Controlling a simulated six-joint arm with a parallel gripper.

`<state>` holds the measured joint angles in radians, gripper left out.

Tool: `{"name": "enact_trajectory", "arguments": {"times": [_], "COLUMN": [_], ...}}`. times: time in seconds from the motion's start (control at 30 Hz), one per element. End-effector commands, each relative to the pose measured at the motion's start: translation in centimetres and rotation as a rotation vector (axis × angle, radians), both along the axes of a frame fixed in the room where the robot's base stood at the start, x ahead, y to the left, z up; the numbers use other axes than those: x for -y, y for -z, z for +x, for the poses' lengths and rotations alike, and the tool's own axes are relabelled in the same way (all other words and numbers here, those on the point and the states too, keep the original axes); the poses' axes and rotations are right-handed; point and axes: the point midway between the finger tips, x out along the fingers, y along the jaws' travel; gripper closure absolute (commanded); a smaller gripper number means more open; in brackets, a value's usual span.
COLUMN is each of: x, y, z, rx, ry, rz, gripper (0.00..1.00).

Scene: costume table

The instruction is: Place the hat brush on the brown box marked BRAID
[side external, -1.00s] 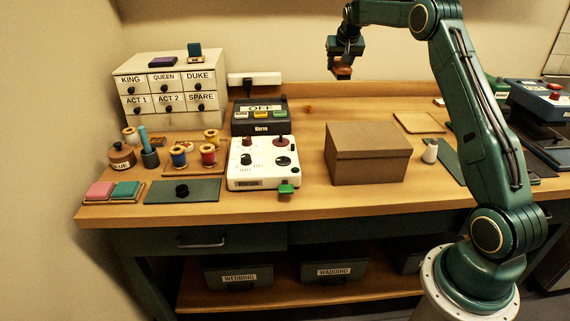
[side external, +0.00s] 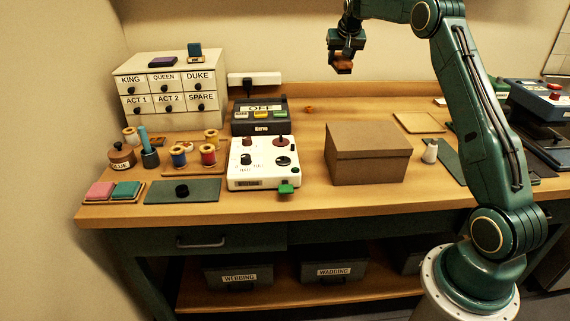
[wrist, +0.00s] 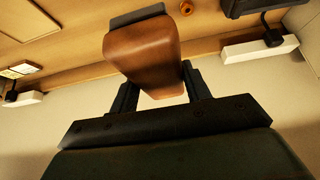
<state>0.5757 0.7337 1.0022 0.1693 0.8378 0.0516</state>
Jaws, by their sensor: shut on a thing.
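The hat brush (wrist: 145,50) has a brown wooden back with a dark pad along its far edge. My gripper (wrist: 158,85) is shut on it, with a finger on each side. In the side external view my gripper (side external: 344,58) holds the brush (side external: 343,69) high above the back of the table. A brown lidded box (side external: 368,155) stands on the table, below and a little right of the brush. Its top is bare and no BRAID mark is visible on the sides that show.
A white control box (side external: 264,165) and dark switch unit (side external: 260,115) stand left of the brown box. Thread spools (side external: 208,155) and a drawer cabinet (side external: 170,90) are at the left.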

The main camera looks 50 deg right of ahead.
Motion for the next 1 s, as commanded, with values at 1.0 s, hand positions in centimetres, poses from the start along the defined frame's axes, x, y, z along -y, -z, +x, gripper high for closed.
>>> {"name": "enact_trajectory", "arguments": {"times": [1.0], "x": [-11.7], "y": [-10.0], "z": [-11.8], "rx": [0.011], "ry": [0.017], "rz": [0.006], "gripper": [0.78]}}
